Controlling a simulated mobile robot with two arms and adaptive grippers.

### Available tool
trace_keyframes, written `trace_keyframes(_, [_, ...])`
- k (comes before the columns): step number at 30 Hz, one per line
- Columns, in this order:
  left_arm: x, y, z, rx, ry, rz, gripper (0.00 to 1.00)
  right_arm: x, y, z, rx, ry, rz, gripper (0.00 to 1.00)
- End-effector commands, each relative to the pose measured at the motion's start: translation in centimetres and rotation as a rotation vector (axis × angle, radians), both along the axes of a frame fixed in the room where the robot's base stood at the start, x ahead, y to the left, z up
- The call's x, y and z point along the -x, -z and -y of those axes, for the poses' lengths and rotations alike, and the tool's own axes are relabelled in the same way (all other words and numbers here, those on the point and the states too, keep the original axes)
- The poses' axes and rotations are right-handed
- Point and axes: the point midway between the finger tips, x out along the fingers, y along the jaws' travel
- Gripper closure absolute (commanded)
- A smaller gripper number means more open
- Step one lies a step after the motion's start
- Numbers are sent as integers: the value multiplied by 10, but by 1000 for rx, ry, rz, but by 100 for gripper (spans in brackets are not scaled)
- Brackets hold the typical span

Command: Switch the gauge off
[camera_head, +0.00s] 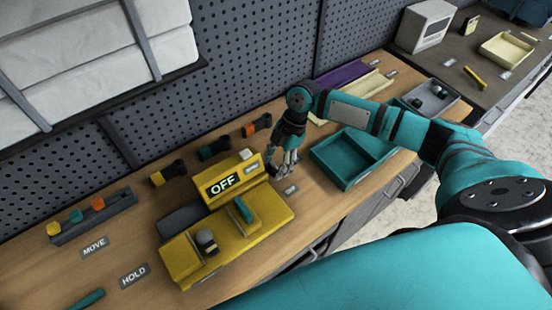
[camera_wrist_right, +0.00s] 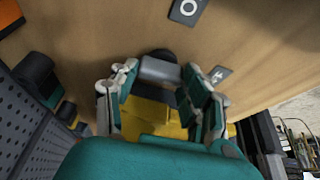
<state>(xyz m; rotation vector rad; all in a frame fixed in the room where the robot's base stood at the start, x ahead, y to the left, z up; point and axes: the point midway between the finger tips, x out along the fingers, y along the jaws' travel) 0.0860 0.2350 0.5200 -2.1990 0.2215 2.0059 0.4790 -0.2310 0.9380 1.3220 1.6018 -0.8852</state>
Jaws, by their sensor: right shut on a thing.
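The gauge is a yellow unit (camera_head: 258,215) on the wooden bench, and its display (camera_head: 222,184) reads OFF. A grey round knob (camera_head: 206,240) and a teal bar (camera_head: 243,209) stand on its lower deck. My right gripper (camera_head: 288,165) points down just beyond the gauge's right end. In the wrist view, my right gripper (camera_wrist_right: 160,82) has its fingertips on either side of a grey part (camera_wrist_right: 160,70), shut on it, with yellow body (camera_wrist_right: 152,115) below. I cannot tell how this part joins the gauge. My left gripper is not in view.
A teal tray (camera_head: 338,176) stands right of my gripper. Dark tools with yellow, teal and orange bands (camera_head: 215,148) line the pegboard (camera_head: 240,60) side. A rack of coloured blocks (camera_head: 88,218) and labels MOVE (camera_head: 94,247) and HOLD (camera_head: 134,275) lie at left.

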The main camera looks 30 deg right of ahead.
Motion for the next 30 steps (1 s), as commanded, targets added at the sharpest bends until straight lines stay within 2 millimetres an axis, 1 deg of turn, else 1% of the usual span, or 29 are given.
trace_keyframes(1, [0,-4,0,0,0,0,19,0,-3,1,0,17,3,85])
trace_keyframes(6, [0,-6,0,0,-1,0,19,-1,-2,1,-1,56,4,85])
trace_keyframes(20, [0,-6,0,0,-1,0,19,-2,-2,1,0,69,5,85])
trace_keyframes(21, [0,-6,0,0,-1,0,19,-2,-2,1,-1,69,5,49])
trace_keyframes(23, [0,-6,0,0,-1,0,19,-1,-2,1,-1,69,5,42])
trace_keyframes(30, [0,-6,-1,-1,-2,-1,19,-1,-1,0,0,67,2,42])
